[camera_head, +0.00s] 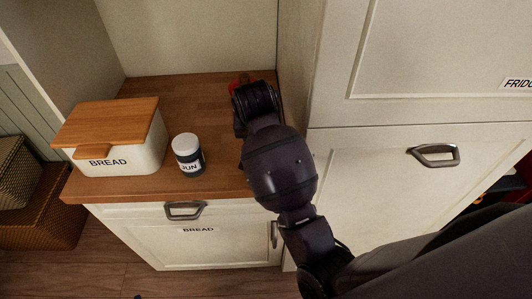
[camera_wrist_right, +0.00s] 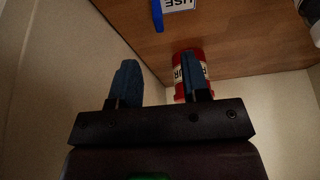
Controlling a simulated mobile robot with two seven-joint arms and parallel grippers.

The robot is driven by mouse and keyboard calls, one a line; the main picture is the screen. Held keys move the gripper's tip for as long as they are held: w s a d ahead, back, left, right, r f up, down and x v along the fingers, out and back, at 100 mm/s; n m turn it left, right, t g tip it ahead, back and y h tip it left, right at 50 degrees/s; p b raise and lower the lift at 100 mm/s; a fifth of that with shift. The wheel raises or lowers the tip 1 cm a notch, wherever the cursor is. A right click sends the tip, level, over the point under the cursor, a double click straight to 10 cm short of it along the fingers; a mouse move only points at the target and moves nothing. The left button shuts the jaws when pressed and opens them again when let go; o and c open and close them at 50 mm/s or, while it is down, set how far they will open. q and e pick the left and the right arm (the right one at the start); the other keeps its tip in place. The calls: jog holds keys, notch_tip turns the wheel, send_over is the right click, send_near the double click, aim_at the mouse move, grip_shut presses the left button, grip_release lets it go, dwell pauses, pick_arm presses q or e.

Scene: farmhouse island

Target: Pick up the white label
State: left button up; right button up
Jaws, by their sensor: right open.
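A white label with dark letters reading "USE" (camera_wrist_right: 180,4) shows at the top edge of the right wrist view, partly cut off, on the wooden counter. A red can (camera_wrist_right: 180,92) with a white, lettered wrap stands near the wall. My right gripper (camera_wrist_right: 160,75) is open, with two blue fingers and nothing seen between them. One finger overlaps the can in this view; I cannot tell whether they touch. In the head view, my right wrist (camera_head: 258,100) hides the fingers and most of a red thing (camera_head: 240,80) behind it. My left gripper is not in view.
A blue object (camera_wrist_right: 157,15) lies beside the label. A white bread box (camera_head: 125,155) with a wooden lid and a dark jar (camera_head: 189,158) with a white cap stand on the wooden counter (camera_head: 185,93). A tall cream cabinet (camera_head: 400,85) bounds the counter's right side.

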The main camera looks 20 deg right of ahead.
jog(key=x, duration=0.5)
jog(key=shift+w+a+f, duration=0.1)
jog(key=shift+w+f, duration=0.05)
jog(key=shift+w, duration=0.05)
jog(key=shift+d+p+x, duration=0.1)
jog(key=shift+p+x, duration=0.05)
jog(key=shift+x, duration=1.2)
jog(key=shift+d+p+x, duration=0.15)
jog(key=shift+x, duration=1.2)
jog(key=shift+s, duration=0.1)
grip_shut()
